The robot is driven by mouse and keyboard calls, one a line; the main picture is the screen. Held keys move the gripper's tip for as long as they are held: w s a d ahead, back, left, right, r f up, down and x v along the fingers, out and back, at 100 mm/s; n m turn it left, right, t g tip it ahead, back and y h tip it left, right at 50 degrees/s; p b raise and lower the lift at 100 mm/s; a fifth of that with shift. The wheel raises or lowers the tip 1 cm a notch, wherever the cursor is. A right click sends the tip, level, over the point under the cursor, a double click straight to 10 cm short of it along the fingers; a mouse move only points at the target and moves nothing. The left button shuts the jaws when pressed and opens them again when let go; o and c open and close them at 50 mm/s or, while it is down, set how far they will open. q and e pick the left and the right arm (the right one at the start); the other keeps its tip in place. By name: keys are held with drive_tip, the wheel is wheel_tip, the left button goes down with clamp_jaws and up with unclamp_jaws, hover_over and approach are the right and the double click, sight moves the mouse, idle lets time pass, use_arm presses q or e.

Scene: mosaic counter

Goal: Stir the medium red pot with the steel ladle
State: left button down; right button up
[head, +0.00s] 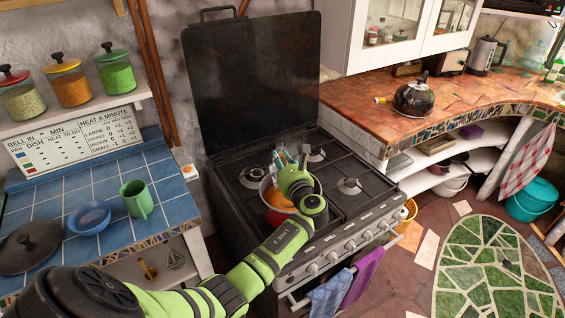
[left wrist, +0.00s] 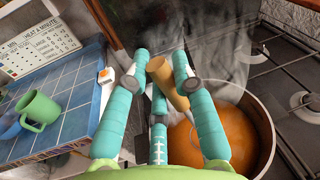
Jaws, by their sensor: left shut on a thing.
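The red pot (head: 264,188) stands on the front left part of the stove and holds orange soup. The pot's rim also shows in the left wrist view (left wrist: 267,118), on the right. My left gripper (head: 284,158) is above the pot. In the left wrist view its teal fingers (left wrist: 160,72) are closed around a brown, rod-like handle (left wrist: 168,84), which seems to be the ladle's. The handle is tilted. My right gripper is not in view.
The stove's raised black lid (head: 250,80) stands behind the pot. A blue tiled counter (head: 60,200) on the left holds a green mug (head: 137,200), a blue bowl (head: 90,217) and a dark lid (head: 30,246). A black kettle (head: 414,97) stands on the right counter.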

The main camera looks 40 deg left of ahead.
use_arm(q)
drive_tip(key=r+p, duration=0.3)
drive_tip(key=shift+s+a+r, duration=0.1)
drive_tip(key=shift+a, duration=0.1)
wheel_tip(320, 180, up, 12)
drive_tip(key=s+a+p, duration=0.1)
drive_tip(key=shift+f, duration=0.25)
idle(0.9)
drive_tip(key=shift+a, duration=0.1)
idle(0.7)
